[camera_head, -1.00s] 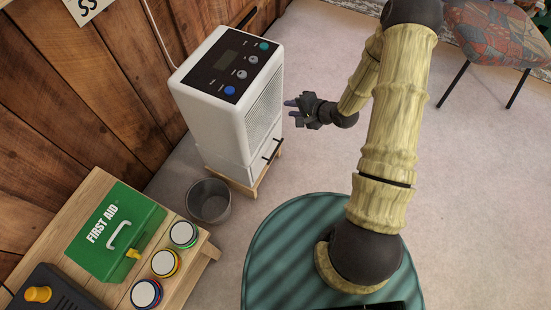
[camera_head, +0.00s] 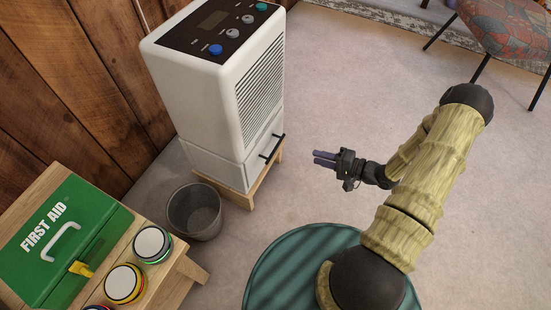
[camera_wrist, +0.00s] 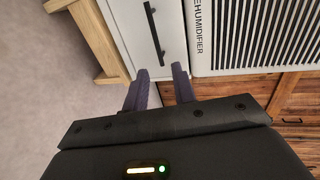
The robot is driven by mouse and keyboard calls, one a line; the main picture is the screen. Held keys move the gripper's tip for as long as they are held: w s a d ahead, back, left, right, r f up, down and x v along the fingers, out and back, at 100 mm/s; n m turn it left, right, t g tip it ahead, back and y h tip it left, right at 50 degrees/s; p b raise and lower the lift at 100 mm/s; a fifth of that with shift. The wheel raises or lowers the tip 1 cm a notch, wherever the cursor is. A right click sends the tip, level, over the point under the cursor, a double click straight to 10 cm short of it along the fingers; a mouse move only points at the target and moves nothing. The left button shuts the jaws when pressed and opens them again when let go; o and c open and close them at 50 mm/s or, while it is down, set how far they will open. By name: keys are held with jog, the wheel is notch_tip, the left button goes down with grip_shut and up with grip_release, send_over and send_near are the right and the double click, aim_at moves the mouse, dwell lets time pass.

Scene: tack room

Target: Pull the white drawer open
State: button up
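The white drawer (camera_head: 256,155) is at the bottom of a white dehumidifier (camera_head: 190,95) and looks shut. Its black bar handle (camera_head: 272,146) runs across its front. In the wrist view the drawer front (camera_wrist: 128,28) and handle (camera_wrist: 154,34) lie ahead of the fingers. My gripper (camera_head: 316,159) is to the right of the handle in the head view, at about its height, with a clear gap between them. In the wrist view the two purple fingers of my gripper (camera_wrist: 161,69) are apart, with nothing between them.
The dehumidifier stands on a low wooden stand (camera_head: 238,196). A grey bucket (camera_head: 195,212) is beside it. A wooden bench (camera_head: 178,290) holds a green first aid box (camera_head: 75,235) and several round tins. A patterned chair (camera_head: 510,35) is far right. Carpet before the drawer is clear.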

aim_at(276, 148)
jog(key=shift+s+d+f, duration=0.25)
jog(key=shift+s+f, duration=0.1)
jog(key=shift+f, duration=0.3)
jog(key=shift+a, duration=0.1)
jog(key=b+x, duration=0.8)
jog(key=x, duration=0.9)
jog(key=shift+a+r, duration=0.15)
jog(key=shift+a, duration=0.05)
jog(key=shift+c, duration=0.5)
grip_shut()
